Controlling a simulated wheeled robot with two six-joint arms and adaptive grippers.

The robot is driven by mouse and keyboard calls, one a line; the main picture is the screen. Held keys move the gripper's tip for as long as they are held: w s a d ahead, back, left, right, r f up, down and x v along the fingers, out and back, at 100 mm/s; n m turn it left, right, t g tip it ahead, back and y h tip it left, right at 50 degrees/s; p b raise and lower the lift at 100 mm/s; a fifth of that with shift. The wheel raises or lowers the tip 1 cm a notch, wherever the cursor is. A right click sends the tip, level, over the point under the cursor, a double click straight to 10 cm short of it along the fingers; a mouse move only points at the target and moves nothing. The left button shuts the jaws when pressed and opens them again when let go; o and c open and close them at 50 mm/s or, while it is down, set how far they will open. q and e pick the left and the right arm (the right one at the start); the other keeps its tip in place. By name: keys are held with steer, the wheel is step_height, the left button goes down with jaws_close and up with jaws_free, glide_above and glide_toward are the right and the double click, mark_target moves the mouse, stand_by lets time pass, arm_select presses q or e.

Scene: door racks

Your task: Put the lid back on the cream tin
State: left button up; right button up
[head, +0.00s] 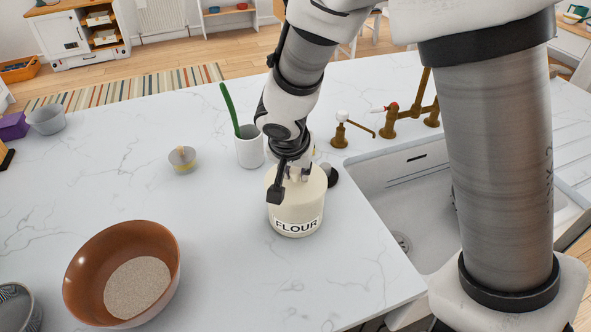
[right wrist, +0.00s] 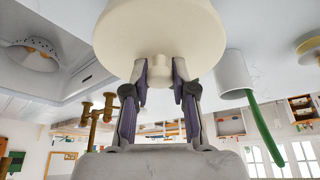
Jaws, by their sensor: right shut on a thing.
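The cream tin (head: 297,212), labelled FLOUR, stands upright on the marble counter near the sink's left side. Its cream lid (head: 317,181) is at the tin's mouth. From the head view I cannot tell whether it is fully seated. In the right wrist view the round lid (right wrist: 160,35) fills the top, with its small knob between my fingers. My right gripper (head: 293,174) comes down from above and is shut on the knob; it also shows in the right wrist view (right wrist: 160,78). My left gripper is not in view.
A white cup (head: 249,152) with a green utensil stands close behind the tin. A small round container (head: 182,159) is to the left. A brown bowl (head: 104,250) of grainy stuff is at front left. The sink (head: 385,200) and brass taps (head: 389,122) are right. The counter between is clear.

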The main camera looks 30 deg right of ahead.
stand_by(0.4)
steer(key=o, duration=1.5)
steer(key=shift+r+p, duration=2.55)
steer(key=shift+r, duration=1)
jaws_close()
steer(key=shift+f, duration=0.15)
